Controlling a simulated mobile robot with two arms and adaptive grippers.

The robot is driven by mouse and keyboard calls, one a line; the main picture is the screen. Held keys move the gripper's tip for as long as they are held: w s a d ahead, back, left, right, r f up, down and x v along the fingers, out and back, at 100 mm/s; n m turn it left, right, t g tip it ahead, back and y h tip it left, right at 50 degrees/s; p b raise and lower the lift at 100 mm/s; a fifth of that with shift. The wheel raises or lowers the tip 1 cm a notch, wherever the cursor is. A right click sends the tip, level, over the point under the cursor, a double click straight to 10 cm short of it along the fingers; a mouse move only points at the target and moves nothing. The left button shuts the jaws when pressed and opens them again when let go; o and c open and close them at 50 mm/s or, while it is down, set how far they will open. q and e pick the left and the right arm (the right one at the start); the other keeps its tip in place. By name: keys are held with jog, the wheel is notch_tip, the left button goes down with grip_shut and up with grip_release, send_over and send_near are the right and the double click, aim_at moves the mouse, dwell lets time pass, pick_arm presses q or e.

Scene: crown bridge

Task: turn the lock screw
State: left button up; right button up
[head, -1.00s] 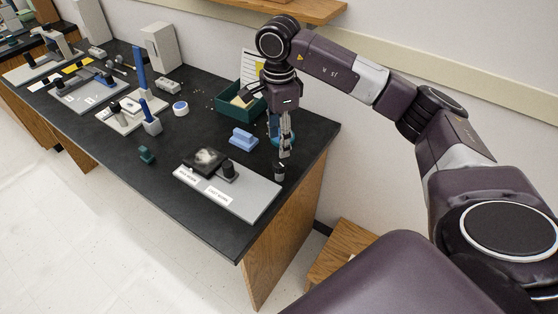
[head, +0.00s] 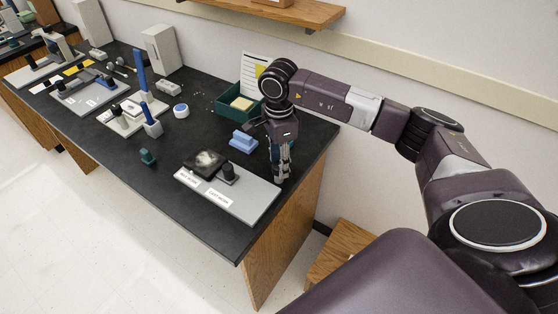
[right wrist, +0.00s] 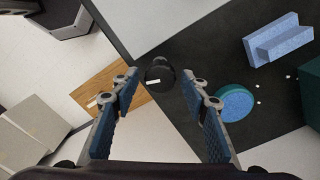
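The lock screw looks like a dark round knob (right wrist: 159,76) with a small white mark, beside the corner of the pale grey board (right wrist: 150,28) in the right wrist view. In the head view the board (head: 238,205) lies near the bench's front right edge, and my gripper hides most of the knob at its right end. My right gripper (head: 281,174) points down over that knob. In the right wrist view its fingers (right wrist: 165,88) are spread, with the knob beyond and between the tips; contact does not show. My left gripper is not in view.
A black post (head: 228,174) and a dark block with a grey patch (head: 205,163) stand on the board. A blue block (head: 243,141) and a green tray (head: 229,112) lie behind. A teal round thing (right wrist: 237,103) lies near my right fingers. Other fixtures stand farther left.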

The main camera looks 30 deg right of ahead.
jog(key=c, duration=0.9)
jog(key=shift+m, duration=0.3)
jog(key=m+b, duration=0.1)
jog(key=m, duration=0.2)
jog(key=m+b, duration=0.1)
jog(key=m, duration=0.2)
jog(key=shift+m, duration=0.3)
jog(key=m+b, duration=0.1)
jog(key=m, duration=0.9)
jog(key=shift+m, duration=0.5)
